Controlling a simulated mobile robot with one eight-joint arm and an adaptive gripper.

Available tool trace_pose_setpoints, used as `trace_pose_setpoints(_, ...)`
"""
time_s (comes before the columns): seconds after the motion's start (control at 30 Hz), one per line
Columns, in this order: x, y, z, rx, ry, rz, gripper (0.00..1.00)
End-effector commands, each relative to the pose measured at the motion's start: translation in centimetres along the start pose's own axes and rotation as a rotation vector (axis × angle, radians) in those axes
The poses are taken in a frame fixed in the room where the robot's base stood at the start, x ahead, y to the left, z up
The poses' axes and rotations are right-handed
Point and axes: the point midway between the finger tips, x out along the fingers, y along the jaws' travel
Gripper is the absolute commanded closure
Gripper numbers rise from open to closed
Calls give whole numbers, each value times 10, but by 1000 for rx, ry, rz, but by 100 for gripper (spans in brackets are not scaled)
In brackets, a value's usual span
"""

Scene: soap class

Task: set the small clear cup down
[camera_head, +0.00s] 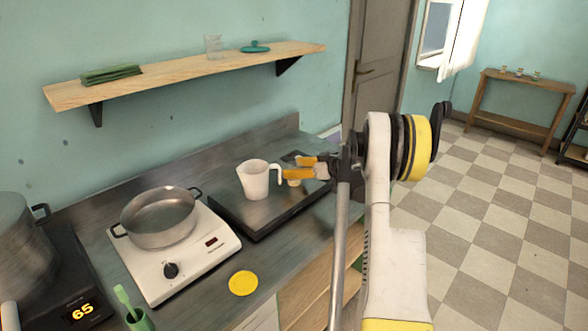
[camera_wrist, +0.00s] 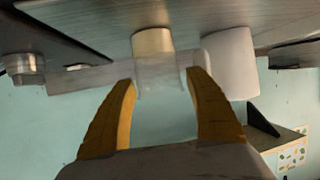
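My gripper (camera_head: 292,167) is over the dark tray area of the counter, just right of the white pitcher (camera_head: 254,180). In the wrist view its two yellow fingers (camera_wrist: 161,78) are on either side of the small clear cup (camera_wrist: 160,72), with their tips against its sides. The cup is see-through and faint, and in the head view I cannot make it out clearly. Whether the cup touches a surface is hard to tell.
A steel pot (camera_head: 160,219) sits on a white hotplate (camera_head: 200,262) to the left. A yellow disc (camera_head: 243,283) lies near the counter's front edge. A wall shelf (camera_head: 200,72) holds a clear beaker (camera_head: 213,46). The pitcher (camera_wrist: 232,65) stands close beside the cup.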

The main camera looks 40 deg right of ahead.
Motion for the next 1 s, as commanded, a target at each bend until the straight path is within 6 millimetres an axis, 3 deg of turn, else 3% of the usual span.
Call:
trace_pose_setpoints(0.33, -4, 0, -5, 0, 0, 1, 38)
trace_pose_setpoints(0.8, -100, 1, -6, 2, 1, 2, 38)
trace_pose_setpoints(1.0, -120, 0, -4, 0, 0, 0, 38)
